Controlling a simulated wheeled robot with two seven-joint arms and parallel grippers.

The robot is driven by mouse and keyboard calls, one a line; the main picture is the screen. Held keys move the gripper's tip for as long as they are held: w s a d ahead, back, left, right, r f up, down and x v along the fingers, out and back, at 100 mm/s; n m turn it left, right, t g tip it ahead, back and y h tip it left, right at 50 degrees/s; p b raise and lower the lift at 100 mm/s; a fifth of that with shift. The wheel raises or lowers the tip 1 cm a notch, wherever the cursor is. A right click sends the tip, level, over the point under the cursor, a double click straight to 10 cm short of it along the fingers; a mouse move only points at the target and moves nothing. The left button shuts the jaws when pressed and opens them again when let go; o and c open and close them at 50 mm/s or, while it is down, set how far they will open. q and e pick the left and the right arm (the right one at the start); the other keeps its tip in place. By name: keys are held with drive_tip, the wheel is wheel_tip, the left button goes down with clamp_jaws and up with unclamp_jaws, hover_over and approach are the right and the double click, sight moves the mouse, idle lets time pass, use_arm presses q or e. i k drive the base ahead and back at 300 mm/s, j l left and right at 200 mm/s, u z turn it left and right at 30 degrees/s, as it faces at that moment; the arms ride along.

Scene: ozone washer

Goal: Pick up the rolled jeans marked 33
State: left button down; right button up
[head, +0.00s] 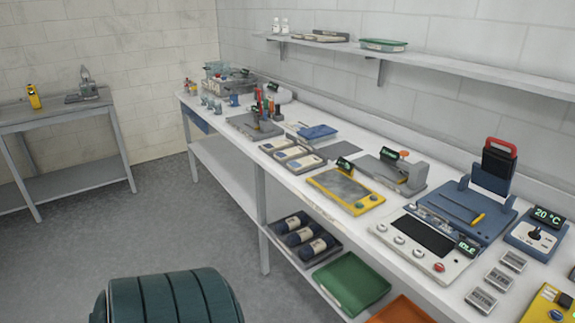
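Several dark blue rolls with pale label bands, which look like the rolled jeans, lie side by side in a dark tray (333,252) on the lower shelf under the long workbench. They are a far roll (289,224), a middle roll (299,236) and a near roll (316,249). The markings on their bands are too small to read, so I cannot tell which is marked 33. Neither of my grippers is in view, and nothing touches the rolls.
A green tray (352,283) and an orange tray (402,312) sit nearer on the same shelf. The workbench top (300,198) overhangs them and carries devices. A bench leg (263,220) stands left of the rolls. A dark green ribbed object (170,300) fills the bottom foreground. The grey floor between is clear.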

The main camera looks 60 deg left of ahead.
sight(313, 249)
drive_tip(key=u, duration=1.75)
drive_tip(key=i+j, duration=0.25)
drive_tip(key=i, duration=0.2)
drive_tip(key=i+j, duration=0.2)
drive_tip(key=i, duration=0.25)
drive_tip(key=i+j, duration=0.25)
drive_tip(key=i, duration=0.2)
drive_tip(key=z, duration=1.4)
drive_tip(key=j, duration=0.1)
